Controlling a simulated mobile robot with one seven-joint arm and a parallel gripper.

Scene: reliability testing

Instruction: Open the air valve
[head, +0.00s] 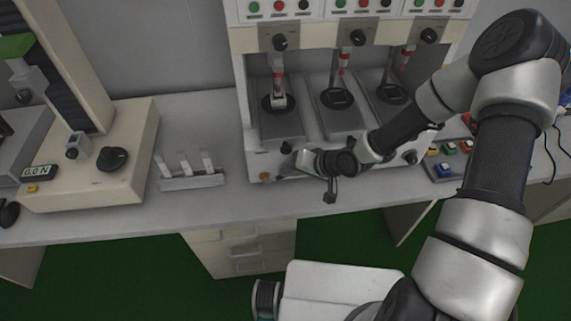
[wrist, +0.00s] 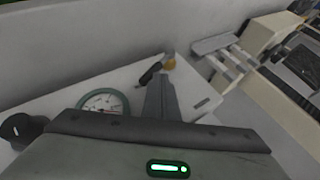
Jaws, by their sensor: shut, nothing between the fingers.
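The air valve appears to be the small fitting with a brass-coloured end (wrist: 169,62) and a black lever (wrist: 150,73) in the wrist view. Its brass end also shows in the head view (head: 265,177), at the lower left front of the testing machine. My gripper (head: 284,168) points left along that front, just right of the valve. In the wrist view the fingers of my gripper (wrist: 159,84) are together and empty, close to the lever. I cannot tell whether they touch it. The lever is hidden or too small to make out in the head view.
A round gauge (wrist: 103,102) and a black knob (wrist: 20,127) are left of the fingers in the wrist view. A rack with white pieces (head: 192,180) stands left of the machine (head: 255,150). A beige tester (head: 125,175) is farther left. Bare bench lies between.

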